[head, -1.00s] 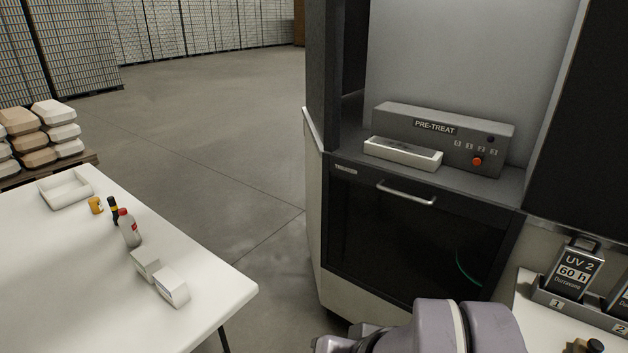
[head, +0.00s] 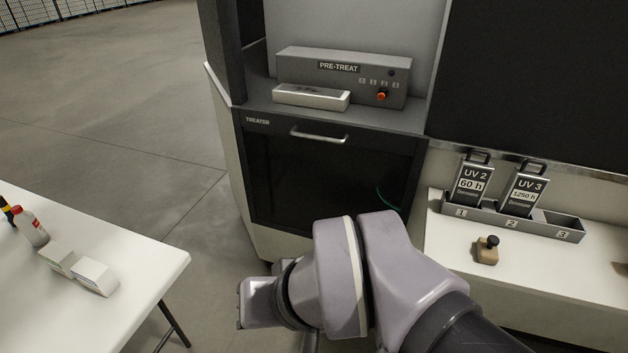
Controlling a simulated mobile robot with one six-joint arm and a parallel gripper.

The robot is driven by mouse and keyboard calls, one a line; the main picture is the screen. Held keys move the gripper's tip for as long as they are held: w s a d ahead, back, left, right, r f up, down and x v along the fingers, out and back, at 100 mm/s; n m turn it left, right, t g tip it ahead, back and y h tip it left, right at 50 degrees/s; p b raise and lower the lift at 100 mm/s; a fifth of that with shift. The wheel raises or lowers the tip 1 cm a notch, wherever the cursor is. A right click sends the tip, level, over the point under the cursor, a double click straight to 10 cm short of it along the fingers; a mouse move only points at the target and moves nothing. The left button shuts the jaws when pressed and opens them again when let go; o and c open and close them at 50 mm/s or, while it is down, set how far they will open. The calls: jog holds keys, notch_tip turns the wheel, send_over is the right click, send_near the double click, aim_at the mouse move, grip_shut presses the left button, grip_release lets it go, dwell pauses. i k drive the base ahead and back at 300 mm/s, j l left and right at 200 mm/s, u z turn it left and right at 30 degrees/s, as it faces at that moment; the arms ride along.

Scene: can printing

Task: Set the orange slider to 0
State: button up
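The orange slider (head: 382,96) is a small round orange-red knob on the front of the grey PRE-TREAT box (head: 340,78). Small numbers run from 0 at the left to 3 at the right above it. The knob sits right of the 0, roughly below the 2; its exact mark is hard to tell. My gripper (head: 243,304) is at the left end of my arm, low in the view, well below and left of the slider and apart from it. Its fingers are not clear, so I cannot tell whether it is open.
A white tray (head: 311,101) lies before the box, above a dark treater door with a handle (head: 318,138). A white table (head: 130,290) with a bottle and boxes stands left. At right, a counter holds a rack (head: 566,228) with UV cartridges and a stamp (head: 487,251).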

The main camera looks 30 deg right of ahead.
aim_at(382, 92)
jog(key=z, duration=0.4)
jog(key=l+z, duration=0.15)
jog(key=z, duration=0.3)
jog(key=k+l+z, duration=0.1)
jog(key=z, duration=0.3)
